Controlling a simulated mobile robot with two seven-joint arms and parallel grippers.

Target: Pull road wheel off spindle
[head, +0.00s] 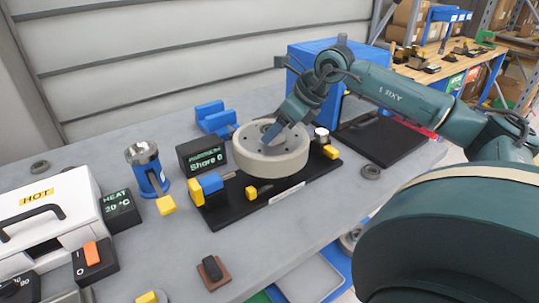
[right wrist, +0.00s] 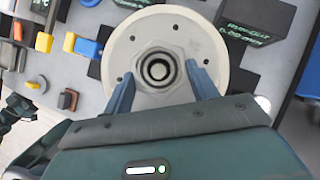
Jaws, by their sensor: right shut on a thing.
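The road wheel (head: 269,159) is a thick pale grey disc over a black base plate (head: 230,212), roughly flat with its face up. My right gripper (head: 283,127) reaches down onto its middle from the right. In the right wrist view, the wheel (right wrist: 205,40) shows small holes around its face. The two blue fingers of my right gripper (right wrist: 160,88) are on either side of the raised hub, shut on it. A dark round end, perhaps the spindle (right wrist: 158,70), shows in the hub's centre. The wheel hides its underside and any gap below. My left gripper is not in view.
A black display box (head: 202,156) stands close behind the wheel's left side. Blue and yellow clamps (head: 208,184) sit on the plate. A blue canister (head: 148,168) and white heater box (head: 50,222) are left. A blue crate (head: 310,60) is behind.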

